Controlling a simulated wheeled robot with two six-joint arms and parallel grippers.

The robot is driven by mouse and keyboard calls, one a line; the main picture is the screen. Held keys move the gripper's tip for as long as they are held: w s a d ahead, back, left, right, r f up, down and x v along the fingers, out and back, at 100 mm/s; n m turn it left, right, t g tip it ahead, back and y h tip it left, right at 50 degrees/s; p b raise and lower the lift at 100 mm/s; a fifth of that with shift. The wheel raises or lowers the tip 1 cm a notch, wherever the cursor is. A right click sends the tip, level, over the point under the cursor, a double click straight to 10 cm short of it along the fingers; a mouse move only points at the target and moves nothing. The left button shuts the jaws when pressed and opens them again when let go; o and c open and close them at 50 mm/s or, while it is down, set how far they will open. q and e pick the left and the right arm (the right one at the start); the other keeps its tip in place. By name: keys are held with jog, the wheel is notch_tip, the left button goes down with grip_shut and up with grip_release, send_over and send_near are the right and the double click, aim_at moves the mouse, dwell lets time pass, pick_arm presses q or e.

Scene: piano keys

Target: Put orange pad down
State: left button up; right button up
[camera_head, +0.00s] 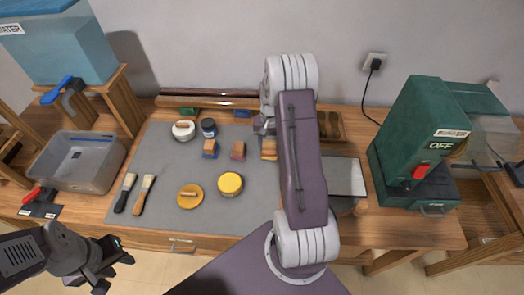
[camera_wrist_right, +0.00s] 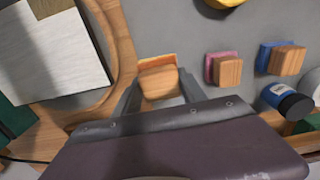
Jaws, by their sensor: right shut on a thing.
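The orange pad with its wooden block handle (camera_wrist_right: 158,80) is between the fingers of my right gripper (camera_wrist_right: 160,92), which is shut on the wooden block. In the head view the orange pad (camera_head: 269,148) is at the right part of the grey mat (camera_head: 165,225), partly hidden by my arm. It is low over the mat; I cannot tell whether it touches. My left gripper (camera_head: 116,266) is empty and open at the lower left, off the table's front edge.
A pink pad (camera_head: 238,150) and a blue pad (camera_head: 210,148) stand in a row left of the orange one. A wooden board with a pale plate (camera_wrist_right: 55,50) is close by.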

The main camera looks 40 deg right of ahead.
jog(key=w+f, duration=0.1)
jog(key=w+a+f, duration=0.1)
jog(key=w, duration=0.1)
jog(key=shift+w+a, duration=0.1)
jog(key=shift+f+p, duration=0.45)
jog(key=shift+f, duration=1.6)
jog(key=shift+f, duration=0.2)
jog(key=o, duration=1.2)
jog(key=shift+r, duration=0.1)
notch_tip(320, 180, up, 12)
jog(key=shift+r+b, duration=0.15)
jog(key=shift+b, duration=0.35)
jog(key=s+a+n, duration=0.2)
jog(key=s+a, duration=0.3)
jog(key=a, duration=0.1)
jog(key=s+a+r+n+t, duration=0.1)
jog(key=s+a+n, duration=0.2)
jog(key=s+a, duration=0.2)
jog(key=s+a+r+n, duration=0.1)
jog(key=s+a+n, duration=0.1)
jog(key=s+a, duration=0.3)
jog(key=shift+s+a+n, duration=0.15)
jog(key=shift+a+n, duration=0.05)
jog(key=shift+a, duration=0.65)
jog(key=shift+s+a+n, duration=0.15)
jog(key=shift+a+n, duration=0.05)
jog(key=shift+a, duration=0.6)
